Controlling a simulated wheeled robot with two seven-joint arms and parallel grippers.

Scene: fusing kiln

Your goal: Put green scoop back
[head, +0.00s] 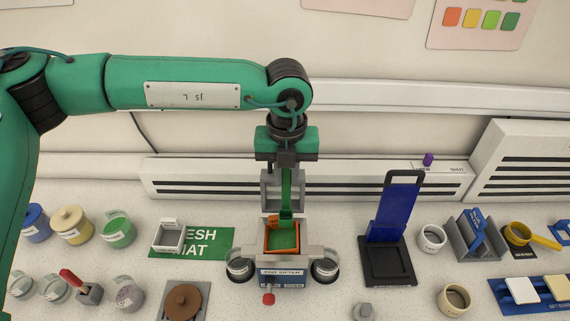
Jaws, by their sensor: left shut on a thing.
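My left gripper (286,188) comes down from above at the middle of the counter and is shut on the upright green handle of the green scoop (286,204). The scoop's lower end is at the tint sifter (283,277), just over or in its square opening, where green material shows within an orange-brown rim. I cannot tell whether the scoop touches the sifter. A jar with green contents (118,231) stands at the left. My right gripper is not in view.
A green mat (218,242) with a small grey tray (169,236) lies left of the sifter. A blue panel on a black stand (389,262) is to its right. Jars and a red-handled tool (88,291) stand at left; cups and a yellow scoop (533,236) at right.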

